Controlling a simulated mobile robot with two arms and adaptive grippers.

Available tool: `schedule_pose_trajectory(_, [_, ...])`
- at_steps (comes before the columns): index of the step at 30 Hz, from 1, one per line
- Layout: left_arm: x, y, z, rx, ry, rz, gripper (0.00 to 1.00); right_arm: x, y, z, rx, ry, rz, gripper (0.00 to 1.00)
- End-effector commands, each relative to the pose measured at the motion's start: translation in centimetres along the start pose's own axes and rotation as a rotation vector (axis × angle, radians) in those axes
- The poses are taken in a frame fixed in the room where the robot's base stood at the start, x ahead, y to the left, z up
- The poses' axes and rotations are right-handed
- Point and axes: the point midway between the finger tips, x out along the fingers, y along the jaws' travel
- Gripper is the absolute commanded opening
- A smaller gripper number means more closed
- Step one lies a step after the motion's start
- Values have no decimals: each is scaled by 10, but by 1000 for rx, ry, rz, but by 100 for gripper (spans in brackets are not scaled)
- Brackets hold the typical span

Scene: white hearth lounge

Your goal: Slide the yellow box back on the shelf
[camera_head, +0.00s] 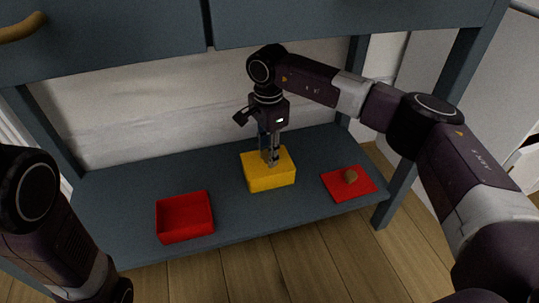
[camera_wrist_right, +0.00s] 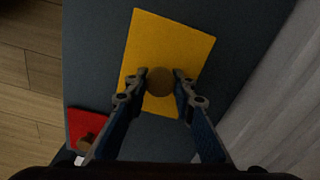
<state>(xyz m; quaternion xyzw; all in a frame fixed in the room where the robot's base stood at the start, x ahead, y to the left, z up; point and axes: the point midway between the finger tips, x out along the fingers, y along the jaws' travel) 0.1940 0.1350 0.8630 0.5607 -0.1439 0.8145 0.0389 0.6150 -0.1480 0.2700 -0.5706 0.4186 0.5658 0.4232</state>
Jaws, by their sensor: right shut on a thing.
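The yellow box (camera_head: 262,182) rests on the lower shelf (camera_head: 120,200), near its middle. In the right wrist view its flat yellow top (camera_wrist_right: 185,35) has a round brown knob (camera_wrist_right: 159,81). My right gripper (camera_head: 271,160) reaches down from above onto the top of the box. In the right wrist view the fingertips of my right gripper (camera_wrist_right: 159,78) are shut on the knob from both sides. My left arm shows at the lower left of the head view, but I cannot see its gripper fingers.
An open red box (camera_head: 185,232) stands on the shelf to the left, near the front edge. A red lid (camera_head: 335,188) with a brown knob (camera_head: 351,175) lies to the right. Legs bound the shelf, drawers hang above, and a white wall is behind. Bare shelf lies behind the yellow box.

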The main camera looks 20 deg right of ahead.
Motion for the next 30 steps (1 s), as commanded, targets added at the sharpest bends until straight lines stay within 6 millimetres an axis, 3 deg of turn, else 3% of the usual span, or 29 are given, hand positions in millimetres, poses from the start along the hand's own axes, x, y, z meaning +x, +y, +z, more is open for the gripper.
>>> schedule_pose_trajectory(1, [-2, 0, -1, 0, 0, 0, 62, 11, 0, -3, 5, 8, 7, 0])
schedule_pose_trajectory(18, [-3, 0, -1, 0, 0, 0, 62, 10, -22, -9, 4, 9, 7, 0])
schedule_pose_trajectory(29, [-3, 0, -1, 0, 0, 0, 62, 10, -24, -10, 4, 9, 6, 0])
schedule_pose_trajectory(30, [-3, 0, -1, 0, 0, 0, 62, 10, -24, -10, 4, 9, 6, 27])
